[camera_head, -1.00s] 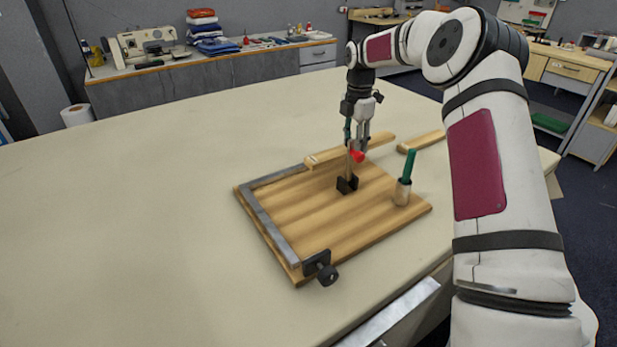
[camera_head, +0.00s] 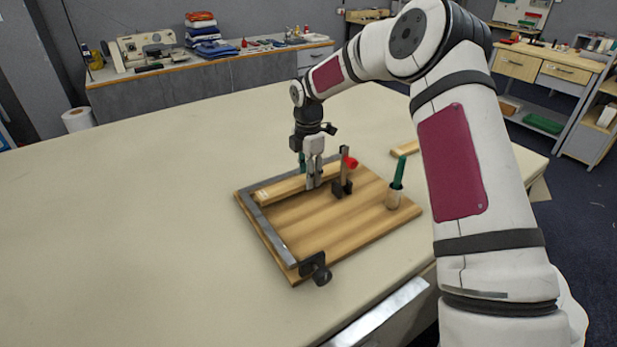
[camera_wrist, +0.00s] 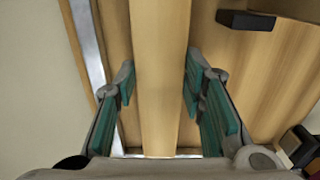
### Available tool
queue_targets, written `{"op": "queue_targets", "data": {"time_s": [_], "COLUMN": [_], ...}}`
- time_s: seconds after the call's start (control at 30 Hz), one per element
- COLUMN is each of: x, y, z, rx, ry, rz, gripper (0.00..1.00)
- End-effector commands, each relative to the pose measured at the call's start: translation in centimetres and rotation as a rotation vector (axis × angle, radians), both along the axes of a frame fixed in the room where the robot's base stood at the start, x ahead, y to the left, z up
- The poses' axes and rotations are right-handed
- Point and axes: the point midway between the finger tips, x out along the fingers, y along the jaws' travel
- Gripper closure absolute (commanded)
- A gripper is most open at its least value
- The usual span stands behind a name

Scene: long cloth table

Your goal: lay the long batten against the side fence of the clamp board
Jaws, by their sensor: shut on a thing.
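The long batten (camera_head: 275,190) is pale wood. My gripper (camera_head: 314,183) is shut on it, and its teal pads (camera_wrist: 158,88) press the batten's two sides in the wrist view. The batten (camera_wrist: 158,50) lies along the back part of the wooden clamp board (camera_head: 320,225), low over it or on it; I cannot tell which. The grey metal fence (camera_head: 265,225) runs along the board's left and back edges. In the wrist view one fence strip (camera_wrist: 88,45) runs beside the batten with a gap of board between. The batten's left end is near the left fence strip.
A black clamp with an upright post and red tip (camera_head: 351,163) stands just right of my gripper. The table's left is clear.

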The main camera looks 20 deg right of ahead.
Motion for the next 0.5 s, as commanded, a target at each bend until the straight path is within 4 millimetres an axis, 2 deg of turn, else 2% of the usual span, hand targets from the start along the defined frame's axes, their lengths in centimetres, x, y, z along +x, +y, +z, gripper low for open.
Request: {"op": "queue_targets", "data": {"time_s": [0.1, 0.47, 0.5], "x": [0.0, 0.1, 0.0], "y": [0.0, 0.0, 0.0], "z": [-1.3, -1.8, -1.8], "rx": [0.001, 0.000, 0.000], "ry": [0.001, -0.001, -0.001], "rz": [0.000, 0.000, 0.000], "gripper": [0.96, 0.96, 0.56]}}
